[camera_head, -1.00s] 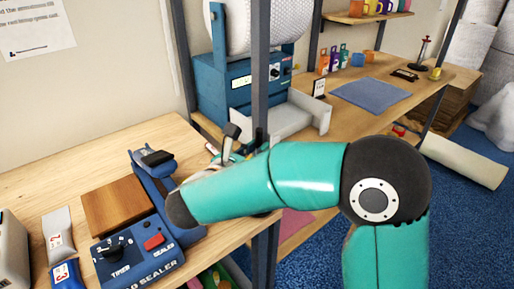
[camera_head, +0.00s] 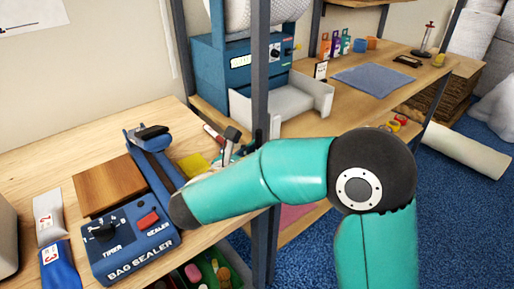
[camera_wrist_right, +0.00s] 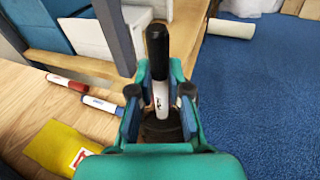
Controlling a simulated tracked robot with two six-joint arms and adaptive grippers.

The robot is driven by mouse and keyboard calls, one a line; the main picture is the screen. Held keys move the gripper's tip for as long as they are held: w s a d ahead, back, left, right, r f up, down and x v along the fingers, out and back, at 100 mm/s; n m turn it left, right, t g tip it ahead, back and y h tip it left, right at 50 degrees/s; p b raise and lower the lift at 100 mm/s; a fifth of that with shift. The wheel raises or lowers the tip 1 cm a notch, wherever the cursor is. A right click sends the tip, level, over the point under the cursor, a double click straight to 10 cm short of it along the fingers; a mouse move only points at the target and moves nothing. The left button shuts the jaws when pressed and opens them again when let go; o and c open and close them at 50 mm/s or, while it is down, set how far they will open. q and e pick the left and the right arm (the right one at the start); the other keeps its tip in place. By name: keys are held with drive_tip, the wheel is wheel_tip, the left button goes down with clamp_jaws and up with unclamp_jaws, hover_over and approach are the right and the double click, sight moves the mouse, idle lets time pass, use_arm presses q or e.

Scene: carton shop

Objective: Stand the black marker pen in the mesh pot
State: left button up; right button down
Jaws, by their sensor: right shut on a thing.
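My right gripper (camera_wrist_right: 160,94) is shut on the black marker pen (camera_wrist_right: 157,52), which has a black cap and a white barrel. In the right wrist view the pen stands roughly upright between the fingers with its cap up. In the head view the right gripper (camera_head: 240,152) is partly hidden behind my teal forearm, near the dark rack post, and the pen's dark cap (camera_head: 232,133) shows above it. The mesh pot cannot be made out in either view. My left gripper is not in view.
A red marker (camera_wrist_right: 66,83) and a blue marker (camera_wrist_right: 101,103) lie on the wooden bench beside a yellow packet (camera_wrist_right: 58,147). A bag sealer (camera_head: 130,235) stands on the bench at left. A dark post (camera_head: 260,80) rises close by the gripper. Blue carpet lies right.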

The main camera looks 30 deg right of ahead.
drive_tip(key=shift+f, duration=0.15)
drive_tip(key=c, duration=1)
unclamp_jaws()
drive_tip(key=shift+c, duration=0.2)
wheel_tip(320, 180, up, 10)
drive_tip(key=shift+f, duration=0.1)
